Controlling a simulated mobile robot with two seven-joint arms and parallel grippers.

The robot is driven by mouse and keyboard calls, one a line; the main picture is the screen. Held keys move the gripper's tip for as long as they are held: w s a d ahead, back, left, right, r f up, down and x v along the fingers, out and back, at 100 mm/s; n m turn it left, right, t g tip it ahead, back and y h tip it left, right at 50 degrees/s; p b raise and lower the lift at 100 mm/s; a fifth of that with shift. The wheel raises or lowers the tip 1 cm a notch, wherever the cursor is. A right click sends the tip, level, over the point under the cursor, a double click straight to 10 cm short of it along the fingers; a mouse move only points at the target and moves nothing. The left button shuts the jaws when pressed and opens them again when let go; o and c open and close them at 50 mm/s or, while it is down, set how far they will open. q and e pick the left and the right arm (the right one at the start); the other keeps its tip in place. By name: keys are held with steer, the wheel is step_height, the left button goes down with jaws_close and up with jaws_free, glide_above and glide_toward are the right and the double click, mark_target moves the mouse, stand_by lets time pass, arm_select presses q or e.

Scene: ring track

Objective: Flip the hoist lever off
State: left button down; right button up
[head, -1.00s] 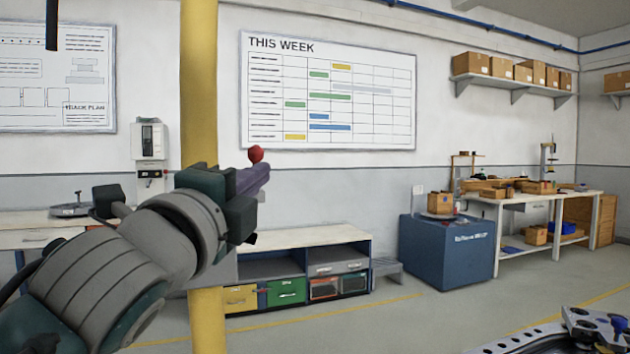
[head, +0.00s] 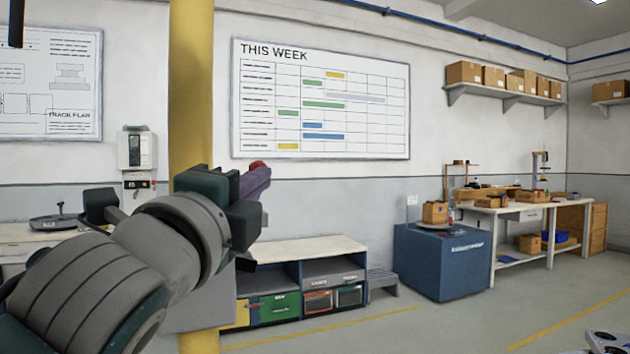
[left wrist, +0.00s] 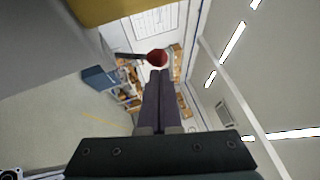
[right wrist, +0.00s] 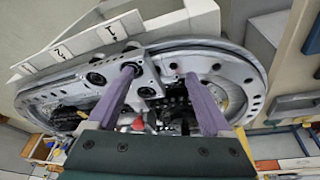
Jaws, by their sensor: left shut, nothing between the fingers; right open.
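The hoist lever shows as a red knob (head: 257,164) beside the yellow post (head: 192,90) in the head view, partly hidden by my left fingers. In the left wrist view the red knob (left wrist: 157,58) sits just past my fingertips, on a dark rod (left wrist: 130,56). My left gripper (head: 263,172) is shut and empty, its purple fingers together close to the knob; I cannot tell whether they touch it. The fingers also show in the left wrist view (left wrist: 162,76). My right gripper (right wrist: 161,74) is open, with its fingers apart over a metal ring track (right wrist: 210,60).
A low bench (head: 310,248) with coloured drawers stands beyond the post. A blue cabinet (head: 440,270) and a white worktable (head: 535,212) with boxes stand to the right. A wall controller (head: 136,150) is left of the post. The floor at the lower right is mostly open.

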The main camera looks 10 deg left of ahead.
arm_select(q)
steer(key=w+a+r+n+g+p, duration=0.1)
steer(key=g+p, duration=0.1)
steer(key=p, duration=0.6)
steer(key=w+a+r+n+g+p, duration=0.1)
steer(key=w+n+g+p, duration=0.1)
steer(key=p, duration=0.6)
steer(key=w+a+r+n+g+p, duration=0.1)
steer(key=w+r+g+p, duration=0.1)
steer(key=p, duration=0.6)
steer(key=shift+w+a+r+n+g+p, duration=0.1)
steer(key=shift+a+n+g+p, duration=0.25)
steer(key=shift+g, duration=0.35)
steer(key=shift+w+a, duration=0.25)
steer(key=shift+w, duration=0.15)
